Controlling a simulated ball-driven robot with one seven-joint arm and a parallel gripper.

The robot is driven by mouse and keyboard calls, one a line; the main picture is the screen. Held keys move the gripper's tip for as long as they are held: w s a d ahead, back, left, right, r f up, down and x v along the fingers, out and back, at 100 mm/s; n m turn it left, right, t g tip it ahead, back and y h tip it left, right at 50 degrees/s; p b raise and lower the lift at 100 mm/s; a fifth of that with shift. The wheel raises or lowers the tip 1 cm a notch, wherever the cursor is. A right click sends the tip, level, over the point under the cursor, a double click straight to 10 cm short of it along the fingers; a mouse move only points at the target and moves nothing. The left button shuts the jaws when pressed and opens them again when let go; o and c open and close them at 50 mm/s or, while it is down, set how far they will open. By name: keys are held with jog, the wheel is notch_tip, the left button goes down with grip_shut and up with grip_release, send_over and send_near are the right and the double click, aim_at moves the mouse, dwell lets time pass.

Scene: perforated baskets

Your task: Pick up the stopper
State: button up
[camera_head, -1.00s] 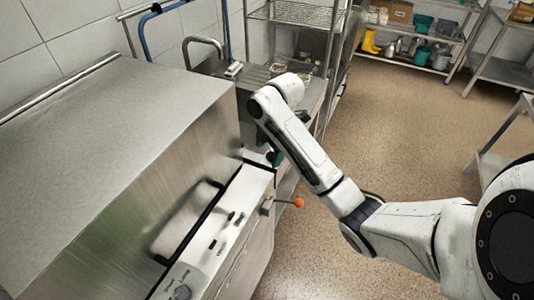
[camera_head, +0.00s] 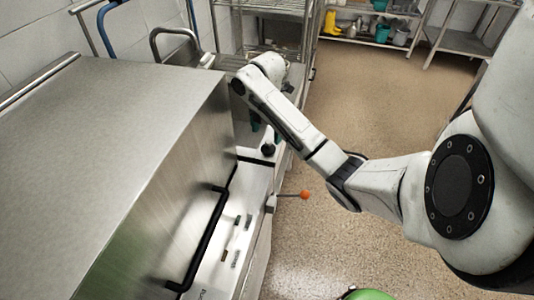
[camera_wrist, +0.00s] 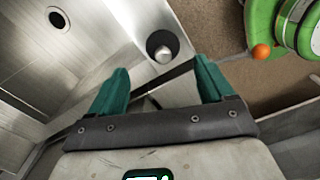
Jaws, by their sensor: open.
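A small dark round piece with a paler top, which looks like the stopper (camera_wrist: 162,47), stands on the metal counter in the wrist view. It also shows as a dark knob in the head view (camera_head: 268,149). My gripper (camera_wrist: 161,65) has two teal fingers spread apart with nothing between them. The stopper appears just beyond the fingertips, between their lines. In the head view my gripper is mostly hidden behind my arm, with teal finger parts showing just above the stopper.
A large steel machine with a black handle (camera_head: 205,240) fills the left. An orange-knobbed lever (camera_head: 304,195) sticks out from the counter front. A drain hole (camera_wrist: 57,18) lies in a metal surface. A green object (camera_wrist: 265,18) is beyond the counter. Open floor lies right.

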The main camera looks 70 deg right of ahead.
aim_at(268, 141)
jog(key=shift+s+f+p, duration=0.15)
jog(key=shift+f+p, duration=0.05)
jog(key=shift+f, duration=1.35)
jog(key=shift+s+f+p, duration=0.15)
jog(key=shift+f, duration=1.35)
jog(key=shift+c, duration=0.4)
jog(key=c, duration=1)
